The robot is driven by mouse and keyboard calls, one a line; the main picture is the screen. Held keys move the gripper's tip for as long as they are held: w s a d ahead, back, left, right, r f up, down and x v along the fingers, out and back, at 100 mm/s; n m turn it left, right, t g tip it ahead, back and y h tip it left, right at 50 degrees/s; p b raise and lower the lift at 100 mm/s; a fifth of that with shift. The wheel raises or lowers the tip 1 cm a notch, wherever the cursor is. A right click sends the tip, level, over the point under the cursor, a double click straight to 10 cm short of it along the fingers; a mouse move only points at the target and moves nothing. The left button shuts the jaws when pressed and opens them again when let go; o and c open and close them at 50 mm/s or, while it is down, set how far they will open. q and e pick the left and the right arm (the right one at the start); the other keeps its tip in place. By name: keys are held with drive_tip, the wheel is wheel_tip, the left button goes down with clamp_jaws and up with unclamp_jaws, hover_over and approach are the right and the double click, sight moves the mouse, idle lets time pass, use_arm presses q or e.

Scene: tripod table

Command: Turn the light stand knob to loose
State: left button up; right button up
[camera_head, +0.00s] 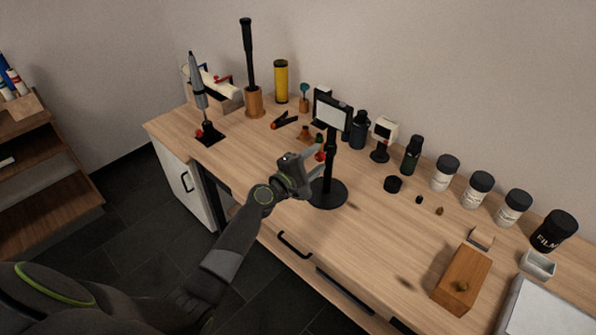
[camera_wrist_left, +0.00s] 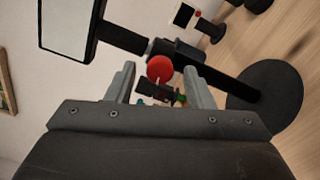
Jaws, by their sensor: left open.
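The light stand (camera_head: 327,175) stands upright on the wooden table, with a black round base, a black post and a rectangular light panel (camera_head: 333,112) on top. Its red knob (camera_head: 321,155) sits on the post below the panel. In the left wrist view the red knob (camera_wrist_left: 159,68) shows just beyond and between the fingertips, with the black post behind it. My left gripper (camera_head: 315,160) is open, its two grey fingers reaching toward the knob. I cannot tell whether the fingers touch it. My right gripper is not in view.
Black bottles (camera_head: 359,130), a small white-headed device (camera_head: 383,135) and several white jars (camera_head: 445,172) stand along the back right. A wooden block (camera_head: 462,278) lies at the front right. A grey tool on a red-knobbed stand (camera_head: 199,90) is at left. The table right of the stand's base is mostly clear.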

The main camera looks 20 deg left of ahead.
use_arm(q)
drive_tip(key=b+v, duration=0.1)
drive_tip(key=v, duration=1.6)
drive_tip(key=s+a+f+m+g+y, duration=0.2)
drive_tip(key=s+f+g, duration=0.15)
drive_tip(key=f, duration=0.75)
drive_tip(key=s+a+f+m+g+y, duration=0.25)
drive_tip(key=s+f, duration=0.25)
drive_tip(key=f, duration=0.6)
drive_tip(key=s+a+f+m+g+y, duration=0.2)
drive_tip(key=s+f, duration=0.2)
drive_tip(key=f, duration=0.8)
drive_tip(key=s+d+f+m+g, duration=0.1)
drive_tip(key=s+f, duration=0.4)
drive_tip(key=s, duration=0.5)
drive_tip(key=s+d+f+m+g, duration=0.1)
drive_tip(key=s+f+m+g, duration=0.3)
drive_tip(key=s, duration=0.6)
drive_tip(key=s+d+f+m+g, duration=0.1)
drive_tip(key=s+f+m+g, duration=0.1)
drive_tip(key=s+f+m, duration=0.4)
drive_tip(key=s+f, duration=0.2)
drive_tip(key=s, duration=0.2)
drive_tip(key=shift+s+g+y, duration=0.35)
drive_tip(key=shift+g, duration=0.05)
